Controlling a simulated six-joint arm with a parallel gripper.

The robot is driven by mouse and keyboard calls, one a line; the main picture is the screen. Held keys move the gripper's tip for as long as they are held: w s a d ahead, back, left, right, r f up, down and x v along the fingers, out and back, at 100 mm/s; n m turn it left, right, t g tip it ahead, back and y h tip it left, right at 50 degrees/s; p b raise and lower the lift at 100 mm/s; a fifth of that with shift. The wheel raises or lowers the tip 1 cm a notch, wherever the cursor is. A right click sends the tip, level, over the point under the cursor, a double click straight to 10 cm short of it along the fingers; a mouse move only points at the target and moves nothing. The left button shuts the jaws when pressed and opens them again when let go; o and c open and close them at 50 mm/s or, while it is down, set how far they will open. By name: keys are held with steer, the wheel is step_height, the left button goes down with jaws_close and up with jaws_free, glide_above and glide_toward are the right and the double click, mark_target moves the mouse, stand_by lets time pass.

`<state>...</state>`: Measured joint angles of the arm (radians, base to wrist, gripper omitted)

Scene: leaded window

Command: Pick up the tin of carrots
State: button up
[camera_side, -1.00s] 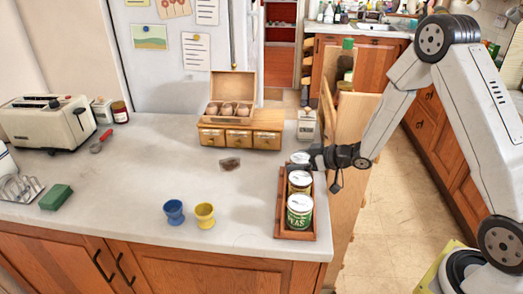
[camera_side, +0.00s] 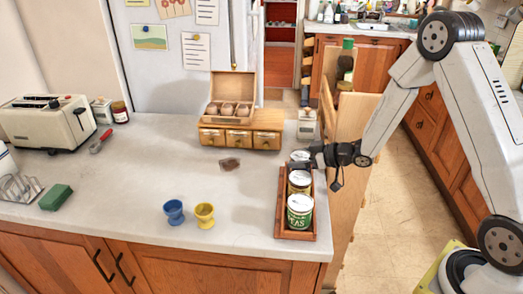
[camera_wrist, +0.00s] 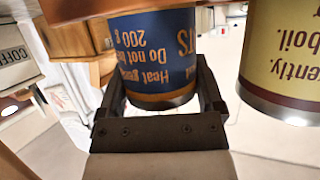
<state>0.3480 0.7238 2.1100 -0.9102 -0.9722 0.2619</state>
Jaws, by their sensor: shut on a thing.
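A wooden tray (camera_side: 281,225) at the counter's right edge has three tins in a row. The far tin (camera_side: 299,155) has a white lid and is partly hidden by my gripper (camera_side: 314,157). In the wrist view it is a blue tin (camera_wrist: 155,50) with upside-down lettering ending in "TS", so it appears to be the carrots. My gripper (camera_wrist: 163,105) is shut on it, one finger on each side. The tin's base is hidden behind the tray wall, so I cannot tell whether it is off the tray floor.
A cream-and-dark-red tin (camera_side: 299,183) stands close in front, also in the wrist view (camera_wrist: 283,55). A green peas tin (camera_side: 300,212) is nearest. Blue (camera_side: 174,212) and yellow (camera_side: 205,215) egg cups stand left. A wooden box with drawers (camera_side: 239,135) is behind.

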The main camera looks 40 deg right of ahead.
mark_target(300, 155)
steer(key=shift+r, duration=4.7)
steer(key=shift+a+r, duration=0.1)
steer(key=shift+a, duration=0.05)
steer(key=shift+s+a+r, duration=0.15)
steer(key=shift+a+r, duration=0.25)
steer(key=shift+r, duration=0.05)
steer(key=s+a+r+m+h, duration=0.1)
steer(key=s+a+r, duration=0.2)
steer(key=a+r, duration=0.1)
steer(key=shift+a+r+m+t+h, duration=0.2)
steer(key=shift+m+t+h, duration=0.1)
steer(key=shift+t, duration=0.1)
steer(key=shift+s, duration=0.1)
steer(key=a+f+n+g+y, duration=0.25)
steer(key=a+n+y, duration=0.25)
steer(key=a, duration=0.6)
steer(key=w+a+f, duration=0.3)
steer(key=w+f, duration=0.6)
steer(key=w, duration=0.4)
steer(key=shift+a+n+g+y, duration=0.3)
steer(key=shift+a+g, duration=0.1)
steer(key=shift+g, duration=0.05)
